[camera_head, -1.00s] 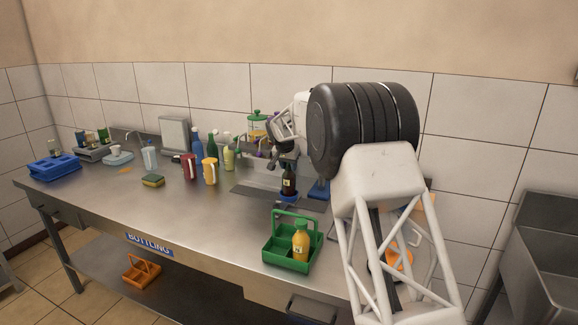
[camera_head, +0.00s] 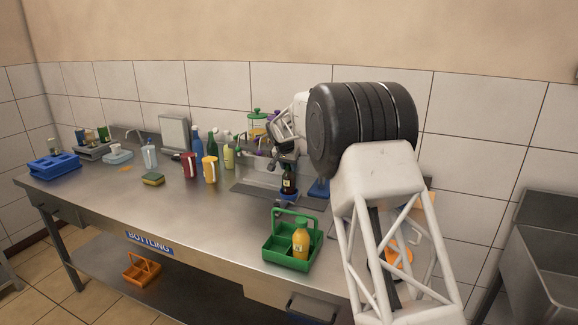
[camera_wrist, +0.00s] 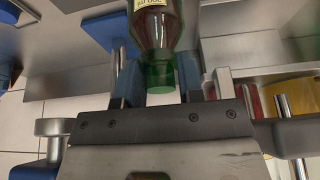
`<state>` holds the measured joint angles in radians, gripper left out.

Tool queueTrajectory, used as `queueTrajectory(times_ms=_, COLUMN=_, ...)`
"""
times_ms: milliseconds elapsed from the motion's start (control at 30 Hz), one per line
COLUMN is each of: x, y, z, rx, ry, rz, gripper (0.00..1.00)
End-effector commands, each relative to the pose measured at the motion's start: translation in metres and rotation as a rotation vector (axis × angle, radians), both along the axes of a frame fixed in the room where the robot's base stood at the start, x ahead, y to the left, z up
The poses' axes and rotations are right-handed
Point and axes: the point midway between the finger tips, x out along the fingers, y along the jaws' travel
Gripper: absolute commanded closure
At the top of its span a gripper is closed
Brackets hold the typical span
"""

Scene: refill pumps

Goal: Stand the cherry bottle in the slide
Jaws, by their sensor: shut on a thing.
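A dark bottle (camera_head: 288,181) with a pale label, which I take for the cherry bottle, stands upright at the blue holder (camera_head: 289,197) on the back of the bench. I cannot tell how deep its base sits in the holder. My gripper (camera_head: 284,163) is at the bottle's top. The label is cut off by the frame's edge. My arm hides part of the area to the right.
A green carrier (camera_head: 272,252) with a yellow bottle (camera_head: 300,240) stands at the front. A sponge (camera_head: 153,179) lies on the otherwise clear bench middle.

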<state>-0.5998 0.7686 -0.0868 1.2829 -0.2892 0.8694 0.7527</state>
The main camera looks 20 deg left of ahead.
Motion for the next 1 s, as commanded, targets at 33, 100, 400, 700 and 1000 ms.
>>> queueTrajectory(times_ms=33, x=0.0, y=0.0, z=0.001, rx=0.001, ry=-0.001, rz=0.0, gripper=1.0)
queueTrajectory(times_ms=100, x=0.0, y=0.0, z=0.0, rx=0.001, ry=-0.001, rz=0.0, gripper=1.0)
queueTrajectory(times_ms=400, x=0.0, y=0.0, z=-0.002, rx=0.0, ry=-0.001, rz=0.0, gripper=0.35)
queueTrajectory(times_ms=700, x=0.0, y=0.0, z=-0.002, rx=0.0, ry=0.001, rz=0.0, gripper=0.35)
queueTrajectory(times_ms=1000, x=0.0, y=0.0, z=0.015, rx=0.0, ry=0.0, rz=0.001, gripper=0.35)
